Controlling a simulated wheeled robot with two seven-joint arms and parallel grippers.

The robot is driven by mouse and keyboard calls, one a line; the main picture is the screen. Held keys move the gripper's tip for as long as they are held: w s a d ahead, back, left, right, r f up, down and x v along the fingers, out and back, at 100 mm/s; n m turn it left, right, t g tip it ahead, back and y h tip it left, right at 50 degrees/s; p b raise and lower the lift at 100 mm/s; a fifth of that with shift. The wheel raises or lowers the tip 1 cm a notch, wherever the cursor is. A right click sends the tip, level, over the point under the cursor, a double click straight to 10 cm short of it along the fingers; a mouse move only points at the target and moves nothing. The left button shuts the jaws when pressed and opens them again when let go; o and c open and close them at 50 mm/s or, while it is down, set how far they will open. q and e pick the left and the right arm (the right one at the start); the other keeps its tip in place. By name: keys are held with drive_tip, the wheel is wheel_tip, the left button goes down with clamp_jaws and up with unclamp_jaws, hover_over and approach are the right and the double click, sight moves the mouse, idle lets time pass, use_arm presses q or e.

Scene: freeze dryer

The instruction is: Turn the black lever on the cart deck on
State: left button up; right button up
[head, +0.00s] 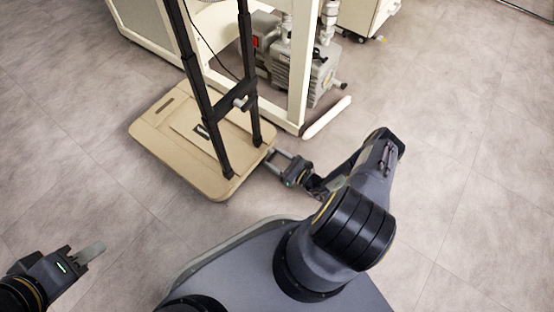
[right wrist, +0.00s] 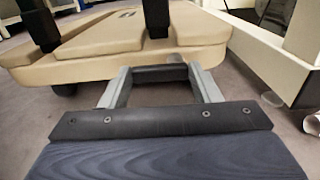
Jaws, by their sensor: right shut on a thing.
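The cart deck (head: 150,128) is a low beige platform with rounded corners and black uprights. In the right wrist view its edge (right wrist: 110,68) lies just ahead of my right gripper (right wrist: 160,80). The black lever (right wrist: 158,74) is a short dark bar at the deck's edge, between the two grey fingers. My right gripper, also in the head view (head: 281,159), is shut on it at the deck's right corner. The lever is too small to make out in the head view. My left gripper (head: 88,252) is over bare floor at lower left; its finger gap is not clear.
A cream frame (head: 301,70) with a grey pump (head: 300,68) inside stands behind the cart. The black uprights (head: 205,105) rise from the deck. The floor (head: 470,150) at right is clear.

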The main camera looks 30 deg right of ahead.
drive_tip(key=shift+m, duration=0.4)
drive_tip(key=m, duration=0.3)
drive_tip(key=shift+d+r+m, duration=0.15)
drive_tip(key=shift+r+m, duration=0.2)
drive_tip(key=shift+m, duration=0.05)
drive_tip(key=m, duration=0.4)
drive_tip(key=shift+w+d+r+m, duration=0.1)
drive_tip(key=shift+d+r+m, duration=0.1)
drive_tip(key=shift+r+m, duration=0.1)
drive_tip(key=m, duration=0.4)
drive_tip(key=shift+w+d+r, duration=0.15)
drive_tip(key=shift+d, duration=0.15)
drive_tip(key=m, duration=0.4)
drive_tip(key=shift+w+d, duration=0.1)
drive_tip(key=shift+d, duration=0.2)
drive_tip(key=shift+m, duration=0.5)
drive_tip(key=o, duration=1)
